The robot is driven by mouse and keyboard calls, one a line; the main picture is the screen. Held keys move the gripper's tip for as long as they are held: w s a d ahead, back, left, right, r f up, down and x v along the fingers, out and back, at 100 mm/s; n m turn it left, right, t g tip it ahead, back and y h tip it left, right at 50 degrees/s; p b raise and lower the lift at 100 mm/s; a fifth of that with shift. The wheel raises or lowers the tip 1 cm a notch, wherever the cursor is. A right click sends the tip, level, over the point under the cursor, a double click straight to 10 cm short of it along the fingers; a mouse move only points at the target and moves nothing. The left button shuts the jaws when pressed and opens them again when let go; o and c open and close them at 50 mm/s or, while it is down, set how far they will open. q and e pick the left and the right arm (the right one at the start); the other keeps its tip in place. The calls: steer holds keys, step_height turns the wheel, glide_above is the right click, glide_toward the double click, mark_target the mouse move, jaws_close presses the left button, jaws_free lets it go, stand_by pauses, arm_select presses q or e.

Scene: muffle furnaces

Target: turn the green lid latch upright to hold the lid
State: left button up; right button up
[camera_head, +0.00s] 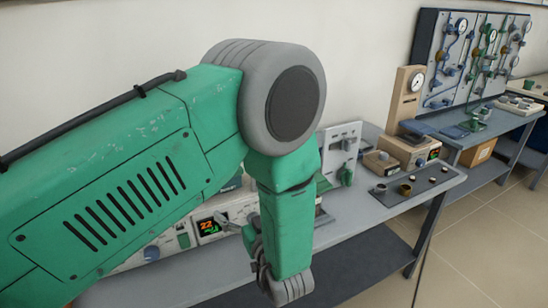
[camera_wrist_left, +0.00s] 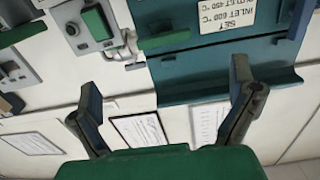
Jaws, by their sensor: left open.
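My left gripper (camera_wrist_left: 165,75) is open in the left wrist view, its two dark fingers spread wide with nothing between them. In the head view part of the left gripper (camera_head: 222,219) shows beside my green forearm. In the wrist view a green bar (camera_wrist_left: 165,42), which looks like the lid latch, lies nearly level at the left edge of a teal panel (camera_wrist_left: 225,55), apparently the lid. The bar is beyond the fingertips and apart from them. In the head view my arm hides much of the equipment, and I cannot make out the latch there.
A lit display (camera_head: 208,227) is close behind the gripper. A grey bench (camera_head: 350,222) runs to the right, with a beige instrument (camera_head: 407,150) and small cups on a dark mat. In the wrist view a green switch (camera_wrist_left: 97,22) is left of the bar, and a label (camera_wrist_left: 228,14) is on the panel.

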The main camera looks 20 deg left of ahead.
mark_target(228, 178)
arm_select(q)
steer(key=b+x, duration=0.1)
steer(key=x, duration=0.3)
steer(key=b+x, duration=0.1)
steer(key=x, duration=0.3)
steer(key=r+b+x, duration=0.1)
steer(key=x, duration=0.4)
steer(key=shift+w+a+f, duration=0.15)
steer(key=shift+a+f, duration=0.05)
steer(key=shift+a, duration=0.5)
steer(key=shift+d+r, duration=0.1)
steer(key=shift+d, duration=0.15)
steer(key=c, duration=0.7)
steer(key=shift+d, duration=0.25)
steer(key=c, duration=0.3)
steer(key=shift+c, duration=0.2)
arm_select(e)
steer(key=f, duration=0.1)
steer(key=a+f, duration=0.1)
steer(key=shift+s+f, duration=0.2)
steer(key=shift+f, duration=0.2)
arm_select(q)
steer(key=shift+a, duration=0.1)
